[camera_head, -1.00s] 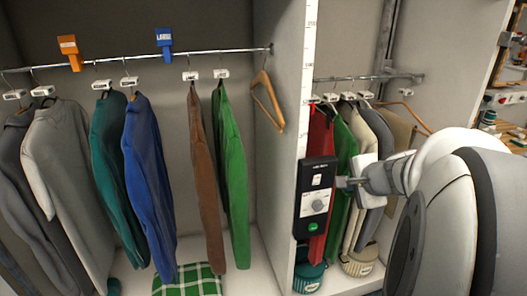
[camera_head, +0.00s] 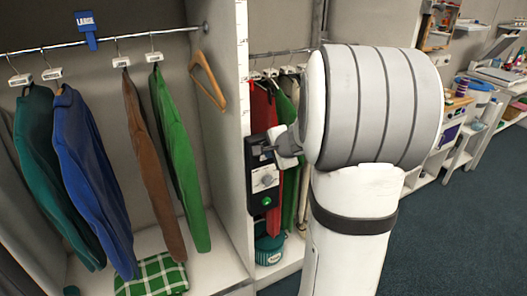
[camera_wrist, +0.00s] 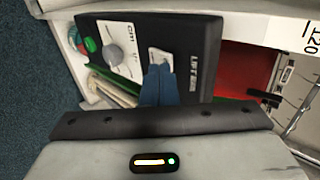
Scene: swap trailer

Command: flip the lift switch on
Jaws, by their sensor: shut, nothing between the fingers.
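The lift control box (camera_head: 263,175) is a black panel on the front edge of the wardrobe divider. It has a switch near its top, a grey knob (camera_head: 265,181) in the middle and a green button (camera_head: 266,201) at the bottom. In the wrist view the panel (camera_wrist: 190,35) bears the word LIFT, and the white switch plate (camera_wrist: 160,56) is partly covered by my fingers. My gripper (camera_wrist: 160,70) is shut and empty, its tips at the switch plate. It also shows at the panel's top in the head view (camera_head: 272,150). The switch's position is hidden.
Jackets hang on a rail in the left bay, with a wooden hanger (camera_head: 207,81) beside the divider (camera_head: 228,150). More clothes hang in the right bay behind the box. A teal pot (camera_head: 268,249) stands below. Free floor (camera_head: 450,220) lies at right.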

